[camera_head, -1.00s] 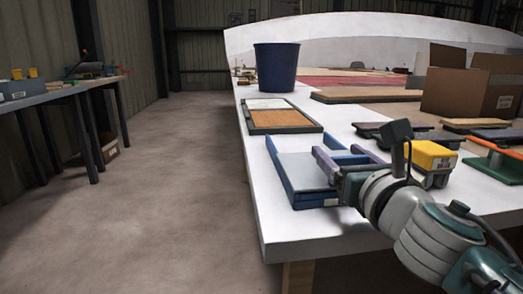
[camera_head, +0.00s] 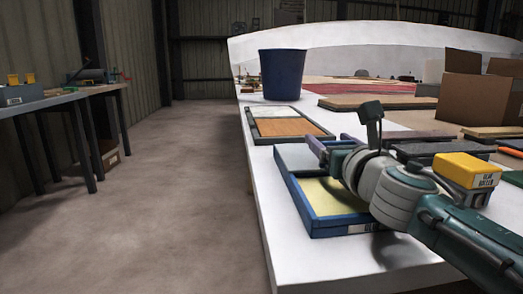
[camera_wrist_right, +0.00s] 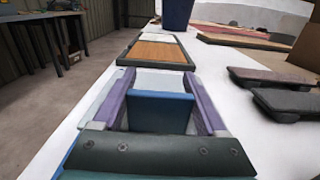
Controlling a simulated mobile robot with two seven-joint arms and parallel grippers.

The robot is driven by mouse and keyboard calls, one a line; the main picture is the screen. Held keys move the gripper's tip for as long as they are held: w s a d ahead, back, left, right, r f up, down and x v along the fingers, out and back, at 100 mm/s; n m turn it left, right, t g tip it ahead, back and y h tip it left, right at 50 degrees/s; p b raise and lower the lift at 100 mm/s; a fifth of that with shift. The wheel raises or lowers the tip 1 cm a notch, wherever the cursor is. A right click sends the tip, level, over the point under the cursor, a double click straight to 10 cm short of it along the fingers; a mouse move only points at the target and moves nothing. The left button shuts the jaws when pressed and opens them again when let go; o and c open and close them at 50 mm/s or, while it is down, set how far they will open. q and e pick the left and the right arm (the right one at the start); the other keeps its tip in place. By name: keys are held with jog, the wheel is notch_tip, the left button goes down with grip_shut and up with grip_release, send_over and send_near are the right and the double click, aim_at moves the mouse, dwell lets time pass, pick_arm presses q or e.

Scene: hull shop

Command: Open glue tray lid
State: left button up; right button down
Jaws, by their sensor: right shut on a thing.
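The blue glue tray (camera_head: 312,226) stands on the white table near its left edge. Its grey lid (camera_head: 294,158) lies over the far part of the tray. The near part is uncovered and shows a pale yellow inside (camera_head: 325,197). My right gripper (camera_head: 324,148) is over the far part of the tray. In the right wrist view its purple fingers (camera_wrist_right: 160,92) are on both sides of a blue upright piece (camera_wrist_right: 160,112), which seems to be the lid's handle, and are shut on it. My arm hides part of the tray's right side. My left gripper is out of view.
A framed panel (camera_head: 290,138) lies just beyond the tray, with a dark blue bin (camera_head: 280,75) behind it. Dark-handled tools (camera_head: 420,150), a yellow block (camera_head: 468,170) and a cardboard box (camera_head: 470,95) stand to the right. Floor is clear left of the table.

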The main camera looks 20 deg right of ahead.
jog(key=shift+w+d, duration=0.15)
jog(key=shift+w, duration=0.55)
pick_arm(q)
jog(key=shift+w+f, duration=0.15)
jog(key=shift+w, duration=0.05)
pick_arm(e)
jog(key=shift+s, duration=0.15)
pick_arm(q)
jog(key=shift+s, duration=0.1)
pick_arm(e)
grip_release()
jog(key=shift+s, duration=0.1)
